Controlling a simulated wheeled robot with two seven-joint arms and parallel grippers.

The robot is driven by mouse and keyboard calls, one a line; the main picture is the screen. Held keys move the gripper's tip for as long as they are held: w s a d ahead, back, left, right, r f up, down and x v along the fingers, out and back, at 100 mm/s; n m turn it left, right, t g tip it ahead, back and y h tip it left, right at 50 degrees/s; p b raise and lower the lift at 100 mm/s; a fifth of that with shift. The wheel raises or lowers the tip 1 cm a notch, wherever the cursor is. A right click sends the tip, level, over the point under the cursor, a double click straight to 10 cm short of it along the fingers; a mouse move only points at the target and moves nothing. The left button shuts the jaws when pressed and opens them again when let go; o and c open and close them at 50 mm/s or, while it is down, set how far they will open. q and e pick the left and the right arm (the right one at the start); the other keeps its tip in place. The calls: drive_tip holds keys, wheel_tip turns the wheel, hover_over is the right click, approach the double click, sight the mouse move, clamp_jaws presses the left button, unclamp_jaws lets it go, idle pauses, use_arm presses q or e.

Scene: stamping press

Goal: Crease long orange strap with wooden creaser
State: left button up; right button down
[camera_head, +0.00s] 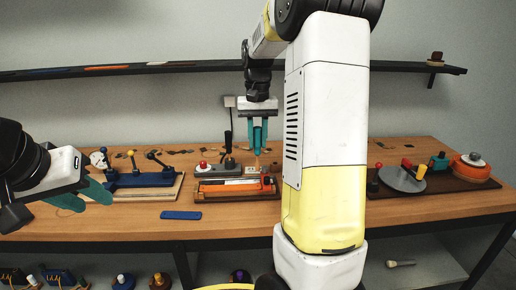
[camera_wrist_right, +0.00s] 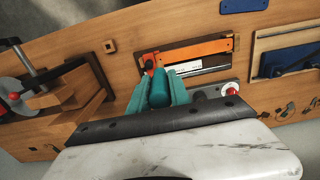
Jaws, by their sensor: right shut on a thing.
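The long orange strap (camera_head: 240,186) lies in a flat wooden fixture (camera_head: 212,197) at the middle of the bench. In the right wrist view the strap (camera_wrist_right: 205,48) lies lengthwise beyond my fingertips. My right gripper (camera_head: 257,145) points down just behind and above the strap; it also shows in the right wrist view (camera_wrist_right: 160,85). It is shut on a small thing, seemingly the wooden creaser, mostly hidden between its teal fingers. My left gripper (camera_head: 84,197) is at the far left, with its teal fingers apart and empty.
A blue block (camera_head: 181,215) lies at the bench front. A blue fixture (camera_head: 145,180) stands on the left. A grey round plate (camera_head: 402,179) and an orange round device (camera_head: 472,168) stand on the right. A red-knobbed part (camera_head: 203,165) is close behind the strap. A wall shelf (camera_head: 170,68) runs behind.

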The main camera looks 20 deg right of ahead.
sight(257, 155)
drive_tip(key=shift+f, duration=0.1)
drive_tip(key=shift+f, duration=2.55)
drive_tip(key=shift+f, duration=0.85)
drive_tip(key=shift+a, duration=0.15)
drive_tip(key=shift+w+a, duration=0.2)
drive_tip(key=shift+a, duration=0.5)
drive_tip(key=shift+w+a, duration=0.2)
drive_tip(key=shift+a, duration=0.5)
drive_tip(key=shift+a, duration=0.1)
drive_tip(key=shift+w+a, duration=0.25)
drive_tip(key=shift+a, duration=0.45)
drive_tip(key=shift+w+a, duration=0.2)
drive_tip(key=shift+a, duration=0.45)
drive_tip(key=shift+a, duration=0.1)
drive_tip(key=shift+w+a, duration=0.2)
drive_tip(key=shift+a, duration=0.45)
drive_tip(key=shift+w+a, duration=0.2)
drive_tip(key=shift+a, duration=0.45)
